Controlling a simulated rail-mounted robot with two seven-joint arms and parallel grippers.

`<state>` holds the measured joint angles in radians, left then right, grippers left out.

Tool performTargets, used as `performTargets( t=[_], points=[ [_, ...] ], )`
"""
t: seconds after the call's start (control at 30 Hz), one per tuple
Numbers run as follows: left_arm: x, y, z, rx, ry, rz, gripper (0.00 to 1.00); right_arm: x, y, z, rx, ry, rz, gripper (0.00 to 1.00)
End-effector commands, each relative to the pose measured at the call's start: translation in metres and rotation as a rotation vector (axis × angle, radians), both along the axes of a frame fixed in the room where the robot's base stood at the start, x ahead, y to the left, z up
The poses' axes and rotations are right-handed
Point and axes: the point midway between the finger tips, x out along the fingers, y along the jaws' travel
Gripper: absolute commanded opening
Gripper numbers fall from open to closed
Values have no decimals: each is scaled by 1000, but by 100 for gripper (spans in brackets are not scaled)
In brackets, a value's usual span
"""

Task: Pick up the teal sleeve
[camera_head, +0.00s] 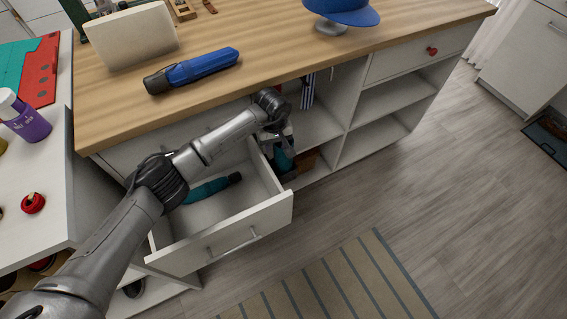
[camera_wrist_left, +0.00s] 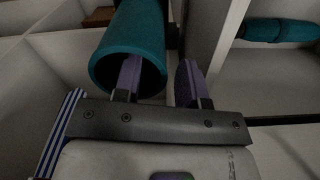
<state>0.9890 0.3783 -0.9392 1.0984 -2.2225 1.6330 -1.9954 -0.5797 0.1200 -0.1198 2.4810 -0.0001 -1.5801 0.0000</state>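A teal sleeve (camera_head: 282,160) shows in the cubby just right of the open drawer, partly hidden by my left gripper (camera_head: 284,143). In the left wrist view the teal sleeve (camera_wrist_left: 135,45) is a hollow tube with its open end facing the camera. My left gripper (camera_wrist_left: 158,80) is open there. One purple finger reaches into the sleeve's mouth and the other is outside, to the right of its wall. A gap shows between the outer finger and the wall. My right gripper is not in view.
The open drawer (camera_head: 243,225) holds another teal item with a dark end (camera_head: 207,189). A divider (camera_wrist_left: 212,40) stands close right of the outer finger. A brown box (camera_head: 306,160) and striped books (camera_head: 307,92) are in the cubbies. The wooden countertop (camera_head: 270,70) overhangs.

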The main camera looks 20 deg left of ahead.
Motion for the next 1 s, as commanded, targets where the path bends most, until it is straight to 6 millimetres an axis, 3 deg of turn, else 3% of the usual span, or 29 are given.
performTargets(
  t=[0.2, 0.57, 1.0],
  points=[
    [0, -1, -19, -1, 0, 0, 38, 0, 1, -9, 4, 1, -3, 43],
    [0, -1, -21, -1, -1, 0, 38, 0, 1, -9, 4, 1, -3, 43],
    [0, -1, -21, -2, -1, 0, 0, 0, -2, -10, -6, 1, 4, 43]
  ],
)
